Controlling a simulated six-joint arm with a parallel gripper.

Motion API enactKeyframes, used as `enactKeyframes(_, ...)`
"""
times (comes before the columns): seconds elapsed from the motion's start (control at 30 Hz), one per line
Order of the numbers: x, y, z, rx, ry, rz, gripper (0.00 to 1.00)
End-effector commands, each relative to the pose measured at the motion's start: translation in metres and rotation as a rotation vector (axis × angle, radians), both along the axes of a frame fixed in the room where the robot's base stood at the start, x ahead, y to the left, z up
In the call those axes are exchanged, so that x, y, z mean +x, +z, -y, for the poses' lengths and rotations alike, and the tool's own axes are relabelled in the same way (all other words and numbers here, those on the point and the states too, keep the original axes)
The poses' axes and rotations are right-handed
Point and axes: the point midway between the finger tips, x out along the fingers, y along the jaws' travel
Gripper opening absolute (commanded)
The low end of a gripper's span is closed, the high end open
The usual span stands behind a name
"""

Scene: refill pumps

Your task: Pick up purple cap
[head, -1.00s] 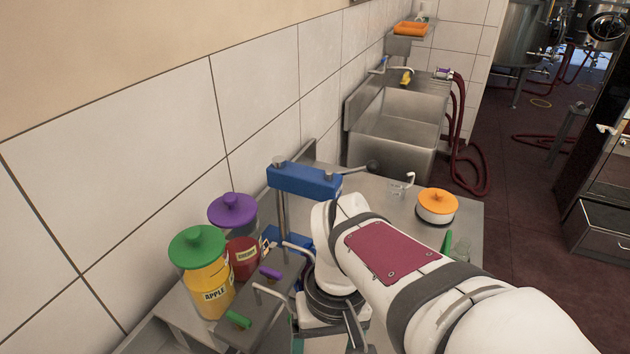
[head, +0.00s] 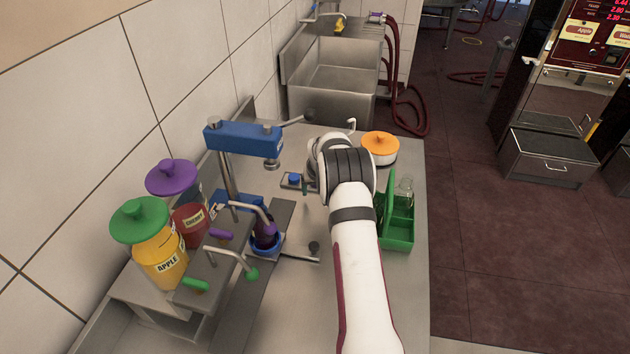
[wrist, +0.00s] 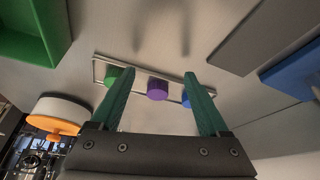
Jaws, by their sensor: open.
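The purple cap (wrist: 157,89) sits in a thin metal-framed holder (wrist: 97,72), in the middle of a row. The green cap (wrist: 113,76) is on its left and the blue cap (wrist: 186,98) on its right. My gripper (wrist: 159,73) is open and empty, its two green fingers on either side of the purple cap in the wrist view. I cannot tell the remaining height. In the head view, the blue cap (head: 294,180) shows beside my arm; my arm hides the purple cap there.
A green carrier (head: 398,236) with a glass bottle (head: 404,190) stands to the right. An orange-lidded white container (head: 380,148) is behind it. A blue-topped press (head: 243,140) with a purple-filled bottle (head: 266,233) and pump containers stand to the left.

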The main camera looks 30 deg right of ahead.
Motion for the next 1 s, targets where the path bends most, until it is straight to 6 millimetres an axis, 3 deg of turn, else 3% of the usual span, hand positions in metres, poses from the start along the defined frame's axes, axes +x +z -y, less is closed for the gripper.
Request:
enactKeyframes(0.43,0.042,0.000,0.021,-0.001,0.003,0.000,0.79)
enactKeyframes(0.87,0.048,-0.010,0.024,-0.001,0.002,0.000,0.79)
enactKeyframes(1.0,0.048,-0.010,0.024,-0.001,0.002,0.000,0.53)
